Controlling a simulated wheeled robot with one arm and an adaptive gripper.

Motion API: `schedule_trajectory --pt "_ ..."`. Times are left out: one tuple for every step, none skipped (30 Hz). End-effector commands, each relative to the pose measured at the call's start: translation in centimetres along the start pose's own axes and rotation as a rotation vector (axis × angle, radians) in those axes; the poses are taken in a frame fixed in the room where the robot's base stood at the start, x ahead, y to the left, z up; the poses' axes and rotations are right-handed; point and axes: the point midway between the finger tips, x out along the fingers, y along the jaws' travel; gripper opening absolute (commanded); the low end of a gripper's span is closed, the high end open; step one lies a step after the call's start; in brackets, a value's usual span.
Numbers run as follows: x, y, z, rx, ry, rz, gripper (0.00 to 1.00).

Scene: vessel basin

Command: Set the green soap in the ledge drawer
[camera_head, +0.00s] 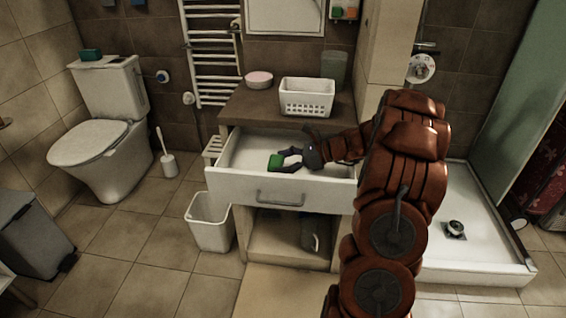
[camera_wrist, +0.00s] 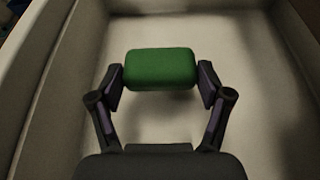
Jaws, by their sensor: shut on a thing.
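The green soap (camera_head: 275,161) is held between the fingertips of my gripper (camera_head: 284,159), over the open drawer (camera_head: 235,183). In the wrist view, my gripper (camera_wrist: 160,75) is shut on the green soap (camera_wrist: 160,68), with one finger at each end. The white drawer interior (camera_wrist: 250,120) lies around and below the soap. I cannot tell whether the soap touches the drawer floor.
A white basket (camera_head: 307,97), a pink round dish (camera_head: 259,78) and a dark green cup (camera_head: 334,68) stand on the cabinet top (camera_head: 245,105). A white bin (camera_head: 209,222) stands left of the cabinet. A toilet (camera_head: 100,140) is farther left, and a shower tray (camera_head: 480,220) is at right.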

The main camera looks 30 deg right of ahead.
Motion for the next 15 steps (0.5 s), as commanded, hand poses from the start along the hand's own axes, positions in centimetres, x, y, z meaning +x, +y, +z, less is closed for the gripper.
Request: schedule_trajectory --pt "0.06 0.01 -0.07 0.0 0.0 0.001 0.41" --pt "0.09 0.01 -0.14 0.0 0.0 0.001 0.41" --pt "0.13 0.02 -0.23 0.001 0.0 0.001 0.41" --pt "0.16 0.02 -0.29 0.001 0.0 0.001 0.41" --pt "0.19 0.02 -0.35 0.001 0.0 0.001 0.41" --pt "0.23 0.03 -0.43 0.0 0.0 0.001 0.41" --pt "0.26 0.03 -0.49 0.0 0.0 0.001 0.41" --pt "0.3 0.03 -0.55 0.0 -0.001 0.002 0.41" --pt "0.34 0.03 -0.62 0.0 -0.001 0.002 0.41" --pt "0.37 0.03 -0.68 0.0 -0.001 0.002 0.41" --pt "0.4 0.03 -0.74 0.0 -0.001 0.002 0.41" --pt "0.43 0.03 -0.82 -0.001 -0.001 0.002 0.41" --pt "0.46 0.04 -0.89 -0.001 -0.001 0.002 0.41" --pt "0.48 0.04 -0.95 -0.001 -0.001 0.002 0.41" --pt "0.48 0.04 -1.0 -0.001 -0.001 0.002 0.41"
